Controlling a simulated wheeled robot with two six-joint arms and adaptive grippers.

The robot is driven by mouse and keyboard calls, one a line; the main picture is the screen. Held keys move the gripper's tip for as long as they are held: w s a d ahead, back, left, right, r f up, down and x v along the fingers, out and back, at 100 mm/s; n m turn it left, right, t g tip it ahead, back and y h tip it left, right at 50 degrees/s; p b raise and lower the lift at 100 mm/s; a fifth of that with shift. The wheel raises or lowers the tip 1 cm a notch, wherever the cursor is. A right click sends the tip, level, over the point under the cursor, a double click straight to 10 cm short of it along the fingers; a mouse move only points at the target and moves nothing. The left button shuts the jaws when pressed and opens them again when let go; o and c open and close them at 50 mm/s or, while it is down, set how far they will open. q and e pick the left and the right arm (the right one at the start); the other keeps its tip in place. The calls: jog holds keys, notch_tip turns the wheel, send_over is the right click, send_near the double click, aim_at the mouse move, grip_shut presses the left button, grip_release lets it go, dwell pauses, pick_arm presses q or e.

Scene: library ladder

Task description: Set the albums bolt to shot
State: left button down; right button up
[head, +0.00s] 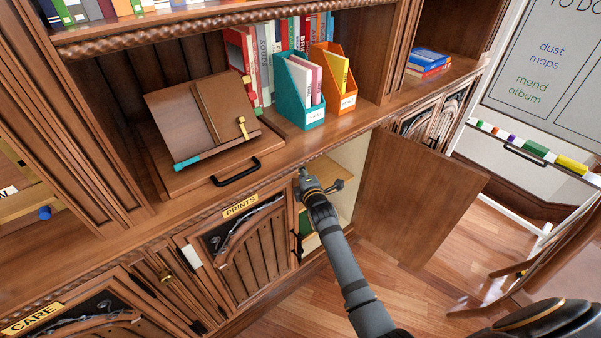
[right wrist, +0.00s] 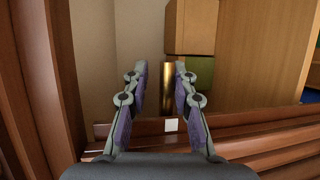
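No label reading albums shows in either view. An open wooden cabinet door (head: 420,200) swings out to the right of a pale-lined compartment (head: 348,158). My right gripper (head: 322,187) is at this opening, below the counter edge. In the right wrist view its fingers (right wrist: 158,85) are open and apart. A brass upright cylinder (right wrist: 167,88) shows between and beyond the fingertips; I cannot tell whether it is the bolt or whether they touch it. A small white square (right wrist: 171,125) sits below it on a wooden edge. My left gripper is out of view.
The shut door labelled PRINTS (head: 240,207) is left of the opening. Above are a counter with a wooden board (head: 200,125), a teal file box (head: 300,95) and an orange file box (head: 338,85). A whiteboard (head: 550,60) stands right. Floor (head: 275,315) shows below.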

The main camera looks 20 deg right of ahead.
jog(key=shift+o, duration=0.7)
jog(key=shift+s+f, duration=0.1)
jog(key=shift+s, duration=0.25)
jog(key=s+r, duration=0.2)
jog(key=s, duration=0.9)
jog(key=shift+a, duration=0.3)
jog(key=shift+s+r, duration=0.1)
